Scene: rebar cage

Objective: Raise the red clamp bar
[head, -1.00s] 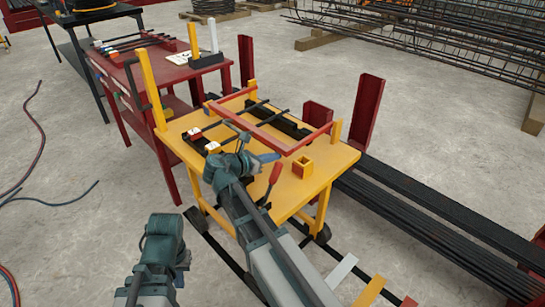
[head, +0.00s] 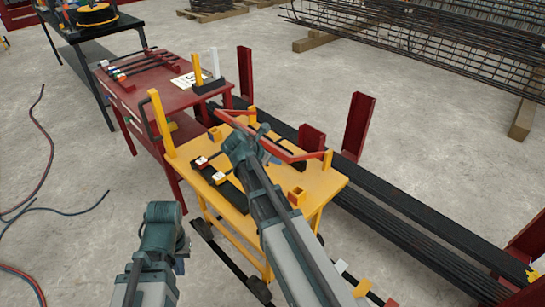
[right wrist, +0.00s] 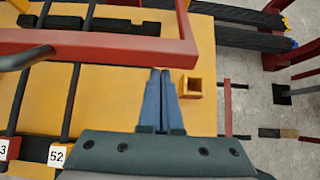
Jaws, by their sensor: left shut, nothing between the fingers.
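The red clamp bar (head: 293,156) is a U-shaped frame over the yellow table (head: 318,180), its arm ends at short yellow posts on the far side. Its front rail stands raised above the tabletop, partly hidden by my right arm. It also shows in the right wrist view (right wrist: 90,43). My right gripper (head: 268,155) is at the front rail; in the right wrist view its blue fingers (right wrist: 160,70) are together, tips at the rail's near edge. Contact is unclear. My left gripper (head: 181,264) is shut and empty, low left of the table, its fingers mostly hidden.
A yellow square socket (head: 297,194) stands on the table, right of my fingers in the right wrist view (right wrist: 195,85). Black rods with white number tags (right wrist: 57,155) lie across the tabletop. A tall yellow post (head: 161,122) stands at left. A red table (head: 170,95) adjoins behind.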

